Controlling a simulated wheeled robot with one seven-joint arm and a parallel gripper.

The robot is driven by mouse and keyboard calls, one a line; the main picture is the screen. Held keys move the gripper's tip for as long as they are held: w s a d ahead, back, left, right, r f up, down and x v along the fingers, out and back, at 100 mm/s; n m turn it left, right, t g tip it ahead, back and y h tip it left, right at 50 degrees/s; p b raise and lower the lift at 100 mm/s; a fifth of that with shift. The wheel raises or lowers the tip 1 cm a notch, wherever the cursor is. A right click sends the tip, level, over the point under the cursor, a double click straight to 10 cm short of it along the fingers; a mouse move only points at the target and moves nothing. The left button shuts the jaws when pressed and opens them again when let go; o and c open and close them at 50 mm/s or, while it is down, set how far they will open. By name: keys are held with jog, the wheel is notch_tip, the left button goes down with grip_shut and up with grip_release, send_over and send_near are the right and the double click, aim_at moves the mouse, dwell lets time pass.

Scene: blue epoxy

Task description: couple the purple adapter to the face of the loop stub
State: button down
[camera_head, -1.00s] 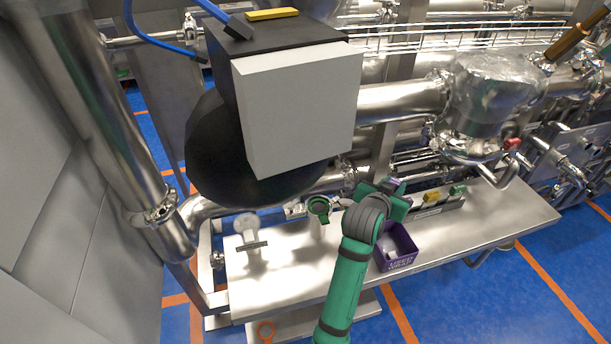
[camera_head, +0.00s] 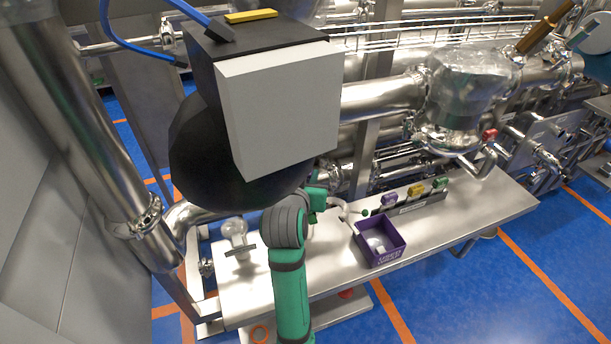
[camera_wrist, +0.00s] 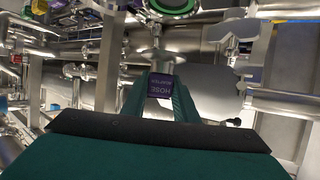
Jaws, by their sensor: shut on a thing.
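My gripper (camera_wrist: 160,98) has its two green fingers closed on a purple piece with white upside-down lettering reading HOSE, which I take for the purple adapter (camera_wrist: 160,84). A steel fitting shows just beyond it in the wrist view. A round face with a green ring, seemingly the loop stub (camera_wrist: 173,6), is cut by the top edge of the wrist view, apart from the held piece. In the head view my gripper (camera_head: 318,196) is above the bench's middle, partly behind my forearm. The held adapter and the stub face are hidden there.
A rack (camera_head: 420,204) with purple, yellow and green pieces stands at the back of the steel bench (camera_head: 470,210). A purple open bin (camera_head: 380,255) sits in front of it. A clear-topped fitting (camera_head: 236,232) stands at left. Large pipes run behind.

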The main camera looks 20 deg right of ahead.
jog(key=shift+f, duration=0.1)
jog(key=shift+s+f, duration=0.1)
jog(key=shift+f, duration=2.55)
jog(key=shift+d, duration=0.15)
jog(key=shift+a+f, duration=0.15)
jog(key=shift+a, duration=0.15)
